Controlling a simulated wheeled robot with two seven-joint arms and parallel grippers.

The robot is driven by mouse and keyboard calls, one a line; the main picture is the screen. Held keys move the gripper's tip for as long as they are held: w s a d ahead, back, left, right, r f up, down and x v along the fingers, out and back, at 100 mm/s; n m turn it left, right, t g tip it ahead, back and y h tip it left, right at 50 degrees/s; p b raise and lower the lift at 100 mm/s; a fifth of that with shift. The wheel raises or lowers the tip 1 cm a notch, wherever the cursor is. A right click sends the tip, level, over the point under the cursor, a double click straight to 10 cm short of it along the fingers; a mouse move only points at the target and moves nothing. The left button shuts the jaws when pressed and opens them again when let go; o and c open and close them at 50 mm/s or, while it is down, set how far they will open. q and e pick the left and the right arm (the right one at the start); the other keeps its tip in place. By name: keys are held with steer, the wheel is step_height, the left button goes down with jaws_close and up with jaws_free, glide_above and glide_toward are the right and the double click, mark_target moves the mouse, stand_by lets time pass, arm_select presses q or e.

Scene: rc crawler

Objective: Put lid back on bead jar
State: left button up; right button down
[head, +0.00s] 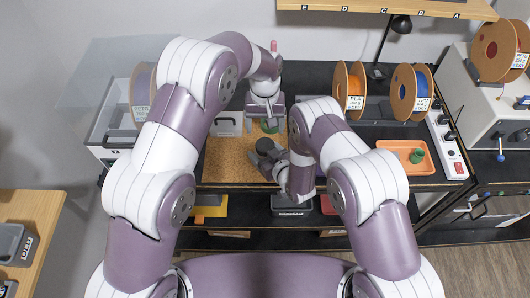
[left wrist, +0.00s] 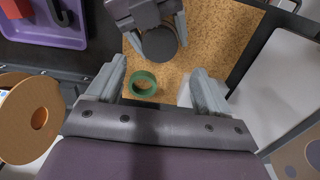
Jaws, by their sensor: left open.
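A green ring-shaped piece (left wrist: 143,84) lies on the cork mat (head: 222,166); it also shows in the head view (head: 269,127), partly under my left gripper. My left gripper (head: 266,112) is open and empty above it; in the left wrist view its fingers (left wrist: 160,78) stand apart, either side of the ring. My right gripper (left wrist: 160,30) has its fingers at both sides of a dark round piece (left wrist: 160,46), which shows in the head view (head: 265,146) over the mat. I cannot tell for certain which piece is jar and which is lid.
An orange tray (head: 385,146) with a green piece (head: 417,156) stands at the right. Filament spools (head: 356,88) line the back. A purple tray (left wrist: 70,38) holding a black hook-shaped item shows in the left wrist view. The mat's left part is clear.

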mark_target(265, 145)
arm_select(q)
steer(key=shift+f, duration=0.1)
step_height(265, 145, down, 8)
steer(key=shift+r, duration=0.1)
stand_by(0.3)
steer(key=c, duration=1.1)
steer(key=o, duration=1.2)
steer(key=shift+c, duration=0.2)
